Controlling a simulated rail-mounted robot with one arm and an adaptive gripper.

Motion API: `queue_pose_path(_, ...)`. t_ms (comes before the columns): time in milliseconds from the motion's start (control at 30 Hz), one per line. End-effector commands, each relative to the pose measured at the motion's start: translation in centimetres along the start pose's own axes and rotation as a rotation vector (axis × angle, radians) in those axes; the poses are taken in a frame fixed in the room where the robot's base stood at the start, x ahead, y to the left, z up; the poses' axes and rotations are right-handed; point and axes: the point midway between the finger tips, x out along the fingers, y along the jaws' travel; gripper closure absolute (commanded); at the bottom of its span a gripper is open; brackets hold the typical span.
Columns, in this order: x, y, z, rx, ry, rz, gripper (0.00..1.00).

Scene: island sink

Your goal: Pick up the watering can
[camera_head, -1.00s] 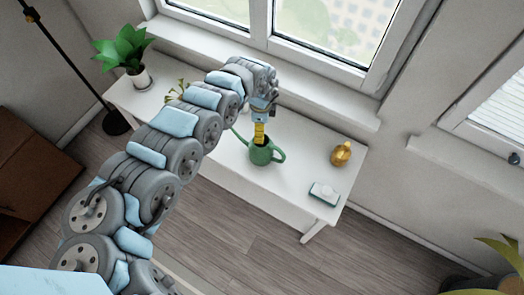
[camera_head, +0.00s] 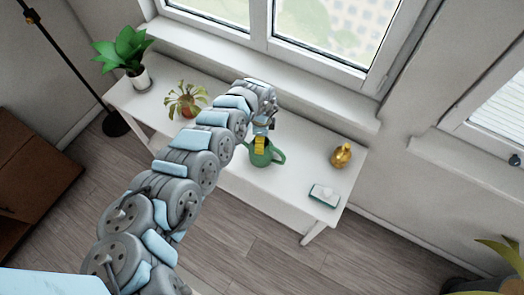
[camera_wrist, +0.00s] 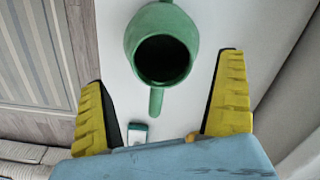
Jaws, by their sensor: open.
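The green watering can (camera_head: 264,158) stands upright on the white table, its handle to the right; my arm hides its spout side. In the wrist view the can (camera_wrist: 162,42) shows its dark round opening, and its handle (camera_wrist: 156,100) points down the picture between my fingers. My gripper (camera_wrist: 165,70) is open, with one yellow finger on each side of the handle and visible gaps to both. In the head view my gripper (camera_head: 260,144) is at the can's top; I cannot tell whether it touches.
On the white table (camera_head: 300,160) are a golden ornament (camera_head: 341,155), a teal-and-white box (camera_head: 324,195), a drooping plant in a pot (camera_head: 187,104) and a leafy plant in a white pot (camera_head: 139,77). The window sill (camera_head: 300,75) runs behind. A lamp pole (camera_head: 70,68) stands at left.

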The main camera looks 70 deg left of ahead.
Motion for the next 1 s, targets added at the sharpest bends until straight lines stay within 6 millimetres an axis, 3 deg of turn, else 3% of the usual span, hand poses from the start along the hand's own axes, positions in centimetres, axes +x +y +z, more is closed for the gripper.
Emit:
queue_pose_path(400,3.5,-0.2,-0.3,0.001,0.003,0.002,0.00)
queue_pose_path(733,3.7,-0.2,-0.2,0.001,0.001,0.001,0.00)
queue_pose_path(1000,3.6,-0.3,-0.2,0.000,0.001,0.001,0.74)
